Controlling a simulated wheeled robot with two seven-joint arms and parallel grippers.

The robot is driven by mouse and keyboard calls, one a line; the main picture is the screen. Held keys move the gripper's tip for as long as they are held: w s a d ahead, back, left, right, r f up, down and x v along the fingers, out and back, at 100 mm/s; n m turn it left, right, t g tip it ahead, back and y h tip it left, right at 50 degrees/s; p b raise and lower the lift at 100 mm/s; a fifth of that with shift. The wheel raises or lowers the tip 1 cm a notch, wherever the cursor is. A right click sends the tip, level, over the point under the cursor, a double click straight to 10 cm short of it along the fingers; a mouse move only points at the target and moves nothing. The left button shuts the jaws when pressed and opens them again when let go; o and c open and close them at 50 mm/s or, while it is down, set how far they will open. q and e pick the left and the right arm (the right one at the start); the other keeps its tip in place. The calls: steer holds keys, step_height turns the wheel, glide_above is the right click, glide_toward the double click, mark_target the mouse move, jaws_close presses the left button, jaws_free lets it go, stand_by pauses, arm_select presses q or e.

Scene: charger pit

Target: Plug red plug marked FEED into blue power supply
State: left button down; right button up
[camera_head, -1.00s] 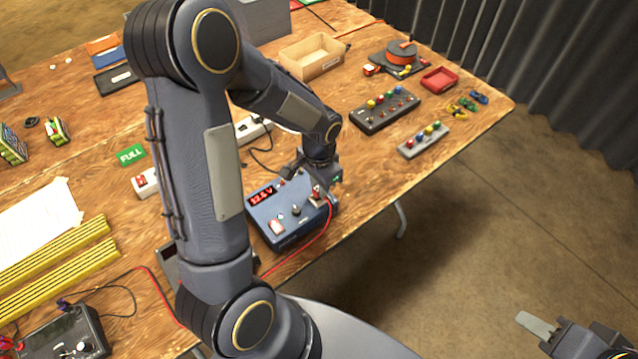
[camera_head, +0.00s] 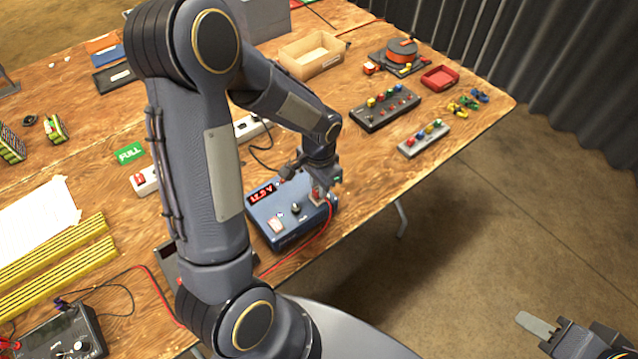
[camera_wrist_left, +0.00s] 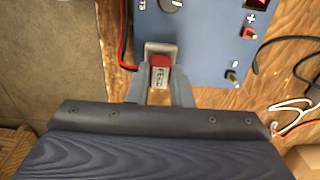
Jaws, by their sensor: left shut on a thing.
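The blue power supply (camera_head: 290,222) sits near the table's front edge, with a lit red display on top; it also shows in the left wrist view (camera_wrist_left: 205,50). My left gripper (camera_head: 322,188) is over its right part. In the left wrist view my left gripper (camera_wrist_left: 160,88) is shut on the red plug (camera_wrist_left: 160,72), which has a white lettered label. The plug is at a grey socket piece (camera_wrist_left: 160,48) on the supply's edge. I cannot tell how deep it sits. My right gripper (camera_head: 537,325) is at the bottom right, over the floor, partly cut off.
A red cable (camera_head: 302,245) runs from the plug along the table's front edge. A white power strip (camera_head: 250,130) is partly hidden by my arm.

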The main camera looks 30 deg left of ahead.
arm_select(q)
steer(key=shift+f+b, duration=0.25)
steer(key=shift+b, duration=0.1)
stand_by(0.6)
steer(key=c, duration=0.9)
jaws_free()
steer(key=shift+r+p, duration=2.95)
steer(key=shift+r, duration=0.85)
